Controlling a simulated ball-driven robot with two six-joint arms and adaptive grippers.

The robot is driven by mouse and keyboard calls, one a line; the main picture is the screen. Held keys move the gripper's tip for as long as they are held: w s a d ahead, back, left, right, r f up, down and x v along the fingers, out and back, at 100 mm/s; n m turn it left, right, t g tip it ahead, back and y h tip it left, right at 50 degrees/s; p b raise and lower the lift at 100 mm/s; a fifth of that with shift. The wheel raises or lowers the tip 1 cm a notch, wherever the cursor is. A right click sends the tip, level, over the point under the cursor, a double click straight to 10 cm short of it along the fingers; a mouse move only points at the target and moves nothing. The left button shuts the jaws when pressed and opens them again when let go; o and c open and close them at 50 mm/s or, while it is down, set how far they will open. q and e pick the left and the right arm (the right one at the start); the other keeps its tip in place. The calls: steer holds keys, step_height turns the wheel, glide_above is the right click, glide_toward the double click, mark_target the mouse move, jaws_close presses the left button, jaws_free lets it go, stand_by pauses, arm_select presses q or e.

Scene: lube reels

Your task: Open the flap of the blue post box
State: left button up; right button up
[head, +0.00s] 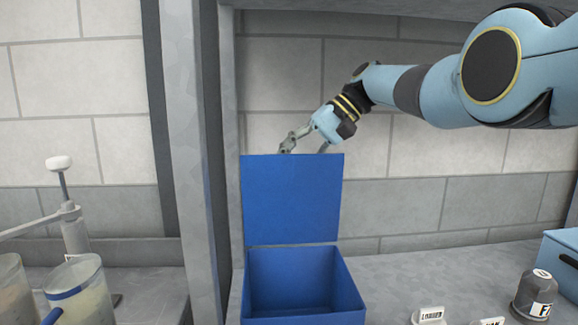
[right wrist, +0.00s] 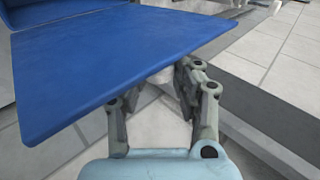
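The blue post box (head: 345,297) stands on the grey shelf with its top open, and its inside shows. Its flap (head: 291,198) is raised about upright at the back edge. The flap also fills the upper left of the right wrist view (right wrist: 120,60). My right gripper (head: 305,148) is at the flap's upper edge, on its far side, with the fingertips partly hidden by the flap. In the right wrist view its fingers (right wrist: 150,92) are spread apart, with nothing seen held between them. I cannot tell whether a finger touches the flap. My left gripper is out of view.
A grey post (head: 190,150) stands left of the box. Small labelled white tags (head: 430,315), a dark labelled container (head: 535,295) and another blue box (head: 562,262) are on the right. Clear jars (head: 78,290) and a white-knobbed pump (head: 68,210) are at left.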

steer(key=o, duration=0.3)
steer(key=shift+s+d+f, duration=0.15)
steer(key=shift+s, duration=0.05)
steer(key=shift+o, duration=0.2)
steer(key=shift+a+f, duration=0.1)
steer(key=shift+a, duration=0.2)
steer(key=v, duration=1.2)
steer(key=shift+w, duration=0.1)
